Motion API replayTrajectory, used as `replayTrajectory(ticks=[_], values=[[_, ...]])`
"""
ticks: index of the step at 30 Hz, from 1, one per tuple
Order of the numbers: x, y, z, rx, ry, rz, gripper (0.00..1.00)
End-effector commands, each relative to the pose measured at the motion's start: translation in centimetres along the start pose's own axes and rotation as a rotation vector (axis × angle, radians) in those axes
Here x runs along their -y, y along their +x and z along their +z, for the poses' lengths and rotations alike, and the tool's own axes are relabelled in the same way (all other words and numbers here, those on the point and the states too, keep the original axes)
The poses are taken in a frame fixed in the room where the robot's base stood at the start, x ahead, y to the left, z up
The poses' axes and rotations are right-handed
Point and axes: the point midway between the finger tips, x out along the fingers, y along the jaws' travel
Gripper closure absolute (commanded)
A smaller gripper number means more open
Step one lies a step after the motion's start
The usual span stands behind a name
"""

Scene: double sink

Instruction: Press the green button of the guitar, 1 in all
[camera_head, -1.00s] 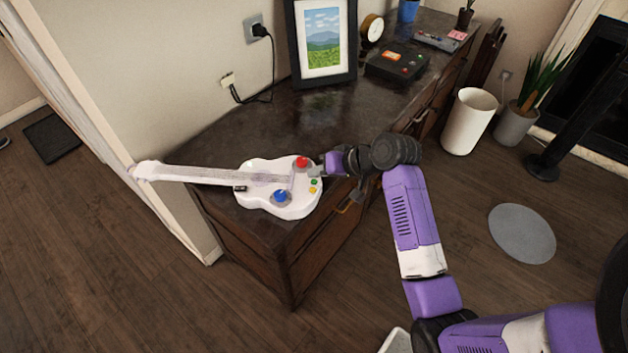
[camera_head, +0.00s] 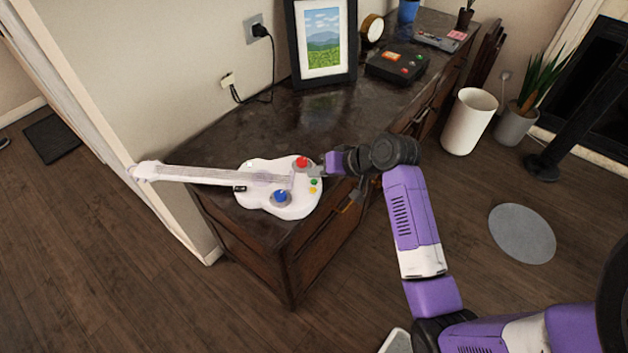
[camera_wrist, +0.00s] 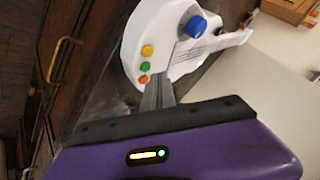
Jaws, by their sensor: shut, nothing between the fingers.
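The white toy guitar (camera_head: 262,172) lies on the dark cabinet top, its neck pointing left. Its green button (camera_head: 314,182) is small and sits near the body's right edge, just above a yellow one (camera_head: 312,190). In the wrist view the green button (camera_wrist: 145,66) sits between the yellow button and a small orange-red button (camera_wrist: 142,79). My gripper (camera_head: 316,172) is shut and empty, its tips at the guitar's right edge, close to the green button. In the wrist view the shut fingers (camera_wrist: 158,88) are just right of the small buttons; I cannot tell whether they touch the guitar.
A large red button (camera_head: 302,163) and a large blue button (camera_head: 281,197) are also on the guitar. A picture frame (camera_head: 321,77) and a black box with buttons (camera_head: 397,66) stand further back on the cabinet (camera_head: 232,130). A white bin (camera_head: 470,122) is on the floor.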

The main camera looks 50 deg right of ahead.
Motion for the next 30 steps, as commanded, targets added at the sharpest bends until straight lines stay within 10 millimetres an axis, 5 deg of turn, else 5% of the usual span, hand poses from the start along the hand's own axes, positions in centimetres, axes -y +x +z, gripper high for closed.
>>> replayTrajectory(ticks=[30], values=[[-0.43,0.59,0.45,0.000,0.000,0.000,1.00]])
